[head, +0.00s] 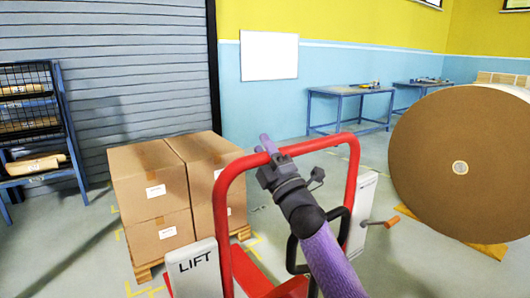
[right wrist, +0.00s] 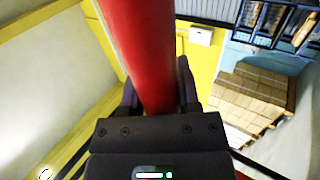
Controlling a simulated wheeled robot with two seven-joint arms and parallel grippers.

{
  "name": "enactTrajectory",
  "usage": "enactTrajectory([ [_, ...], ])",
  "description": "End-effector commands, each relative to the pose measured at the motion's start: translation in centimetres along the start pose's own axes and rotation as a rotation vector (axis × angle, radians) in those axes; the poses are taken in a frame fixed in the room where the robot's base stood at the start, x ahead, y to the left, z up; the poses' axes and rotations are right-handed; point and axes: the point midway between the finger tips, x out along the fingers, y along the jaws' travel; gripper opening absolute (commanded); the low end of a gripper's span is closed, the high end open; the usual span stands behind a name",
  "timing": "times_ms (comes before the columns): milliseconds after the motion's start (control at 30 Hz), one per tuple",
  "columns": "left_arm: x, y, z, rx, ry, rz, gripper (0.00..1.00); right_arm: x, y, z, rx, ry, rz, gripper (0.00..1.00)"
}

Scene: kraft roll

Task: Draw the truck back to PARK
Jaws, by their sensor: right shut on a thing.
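The red truck (head: 240,262) stands in front of me, with a tall red handle loop (head: 328,143) and a grey panel marked LIFT (head: 194,270) at its left. My right gripper (head: 268,150) is shut on the top bar of the handle, left of its middle. In the right wrist view the red bar (right wrist: 143,50) runs between the two fingers of my right gripper (right wrist: 157,88). A second grey panel (head: 362,205) with an orange-handled crank (head: 385,220) is on the truck's right. No PARK marking can be read. My left gripper is not in view.
Stacked cartons on a pallet (head: 144,268) stand close left of the truck. A large brown kraft roll (head: 440,135) stands at the right. A rack (head: 38,120) is at the far left. Blue tables (head: 350,92) line the back wall. Yellow floor lines show near the pallet.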

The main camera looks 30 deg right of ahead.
Motion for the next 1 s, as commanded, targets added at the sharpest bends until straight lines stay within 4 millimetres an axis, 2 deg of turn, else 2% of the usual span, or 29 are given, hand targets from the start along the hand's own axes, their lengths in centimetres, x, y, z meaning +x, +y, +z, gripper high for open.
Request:
enactTrajectory([
  [433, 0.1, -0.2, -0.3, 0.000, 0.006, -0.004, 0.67, -0.1, -0.1, -0.3, 0.003, 0.010, 0.001, 0.00],
  [467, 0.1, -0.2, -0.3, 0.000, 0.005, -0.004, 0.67, -0.1, -0.1, -0.3, 0.003, 0.010, 0.001, 0.45],
  [600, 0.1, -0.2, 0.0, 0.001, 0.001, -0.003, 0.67, -0.1, -0.2, -0.3, 0.003, 0.008, -0.001, 0.74],
  [867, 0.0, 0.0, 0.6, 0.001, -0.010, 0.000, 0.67, -0.1, -0.3, -0.2, 0.003, 0.005, -0.003, 0.76],
  [1000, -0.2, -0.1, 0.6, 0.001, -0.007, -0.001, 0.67, -1.3, -0.3, -0.3, 0.003, 0.006, -0.005, 0.76],
])
